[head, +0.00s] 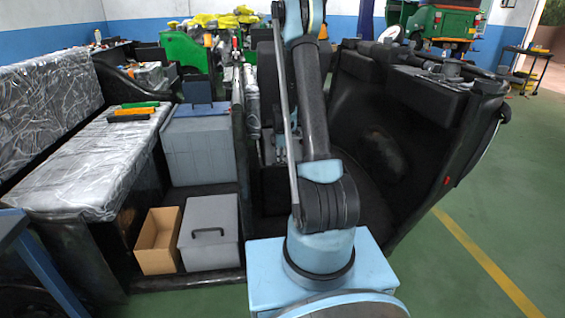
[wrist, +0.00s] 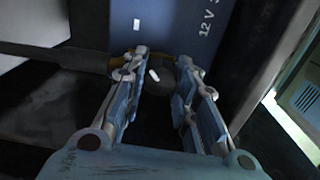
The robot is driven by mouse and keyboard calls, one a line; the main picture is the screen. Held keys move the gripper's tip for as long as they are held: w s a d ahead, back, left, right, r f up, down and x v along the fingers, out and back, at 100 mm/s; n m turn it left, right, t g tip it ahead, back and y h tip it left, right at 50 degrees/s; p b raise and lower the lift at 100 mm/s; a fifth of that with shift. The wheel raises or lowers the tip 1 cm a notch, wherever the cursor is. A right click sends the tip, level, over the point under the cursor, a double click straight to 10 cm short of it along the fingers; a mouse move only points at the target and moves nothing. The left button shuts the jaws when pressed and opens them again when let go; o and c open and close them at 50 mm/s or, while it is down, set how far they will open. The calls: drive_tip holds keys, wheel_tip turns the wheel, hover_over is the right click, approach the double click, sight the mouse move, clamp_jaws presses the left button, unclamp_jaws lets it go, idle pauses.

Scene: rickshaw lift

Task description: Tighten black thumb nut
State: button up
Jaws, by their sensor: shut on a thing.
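In the wrist view, my gripper (wrist: 162,62) has its two fingers on either side of a dark round knob, which looks like the black thumb nut (wrist: 162,83). The nut has a small white mark on it, and the jaws are shut on it. It is beside a blue battery case (wrist: 172,18) with "12 V" lettering. A brass-coloured piece (wrist: 127,63) shows by the left fingertip. The nut's underside and thread are hidden. My gripper cannot be made out in the head view, where my arm covers the middle.
A thick dark cable (wrist: 60,58) runs in from the left in the wrist view. A dark wall stands close on the right. In the head view, an open cardboard box (head: 158,240) and a grey lidded box (head: 209,232) sit left of my arm. Green floor (head: 480,190) is clear at right.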

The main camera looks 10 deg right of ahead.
drive_tip(key=shift+w+a, duration=0.1)
drive_tip(key=shift+a, duration=0.05)
drive_tip(key=o, duration=0.8)
wheel_tip(320, 180, up, 12)
drive_tip(key=shift+f, duration=0.1)
idle(0.3)
